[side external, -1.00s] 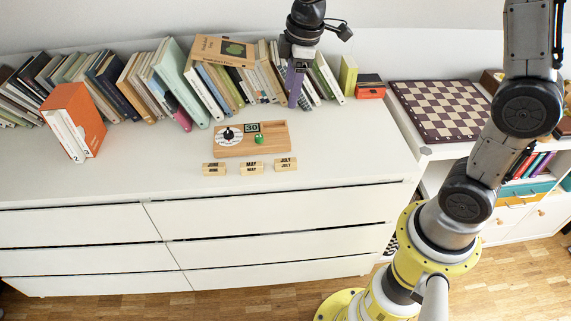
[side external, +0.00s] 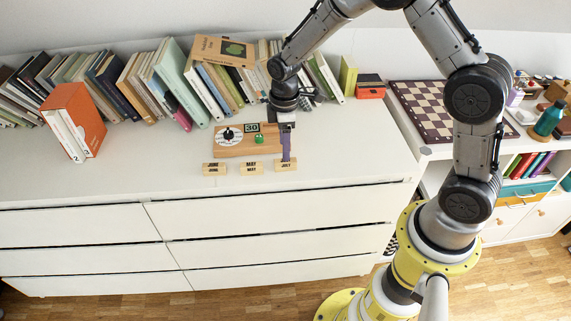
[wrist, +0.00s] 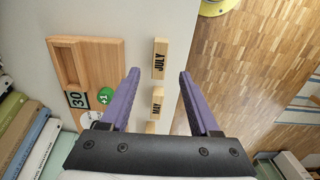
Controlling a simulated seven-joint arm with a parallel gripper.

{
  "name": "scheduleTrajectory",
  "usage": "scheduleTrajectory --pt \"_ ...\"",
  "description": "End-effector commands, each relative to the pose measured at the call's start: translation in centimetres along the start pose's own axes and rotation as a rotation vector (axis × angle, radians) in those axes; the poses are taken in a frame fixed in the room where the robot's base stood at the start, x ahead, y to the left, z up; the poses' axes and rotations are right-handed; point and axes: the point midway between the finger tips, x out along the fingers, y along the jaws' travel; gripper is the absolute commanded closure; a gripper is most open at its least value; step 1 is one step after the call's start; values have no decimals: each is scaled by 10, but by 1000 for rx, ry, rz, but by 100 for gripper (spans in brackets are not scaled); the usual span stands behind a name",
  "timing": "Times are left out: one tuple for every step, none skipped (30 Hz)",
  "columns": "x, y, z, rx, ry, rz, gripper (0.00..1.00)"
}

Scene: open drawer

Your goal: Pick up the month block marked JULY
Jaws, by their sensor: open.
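The JULY block (side external: 286,166) is a small wooden block with dark letters. It lies on the white dresser top at the right end of a row of three month blocks. In the wrist view the JULY block (wrist: 160,58) lies ahead of the fingertips, between their lines. The MAY block (wrist: 157,103) shows between the purple fingers, and the JUNE block (side external: 214,168) lies at the row's left end. My gripper (side external: 287,157) is open and empty, close above and behind the JULY block, hiding part of it. It also shows in the wrist view (wrist: 160,75).
A wooden calendar tray (side external: 232,150) with a dial, a 30 tile and a green piece lies just behind the blocks. Leaning books (side external: 200,90) line the wall. The dresser's front edge (side external: 100,204) is near the blocks; free room lies left (side external: 130,165).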

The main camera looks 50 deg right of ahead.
Motion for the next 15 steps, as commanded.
scheduleTrajectory --pt "3 0 1 0 -2 -2 38" --pt "6 0 1 0 -2 -2 38" --pt "10 0 1 0 -2 -3 38" --pt "14 0 2 0 -2 -3 38" --pt "19 0 2 1 -3 -4 38" --pt "25 0 3 1 -3 -4 38" --pt "29 0 3 1 -3 -3 38" --pt "34 0 3 1 -3 -3 38" --pt "39 0 3 1 -2 -3 38" --pt "43 0 3 0 -3 -3 38" --pt "45 0 3 0 -2 -2 38" --pt "48 1 3 0 -1 -1 38" --pt "50 1 3 0 -1 -1 38" --pt "52 1 3 0 -1 -1 38" --pt "52 1 3 0 -1 -1 38"
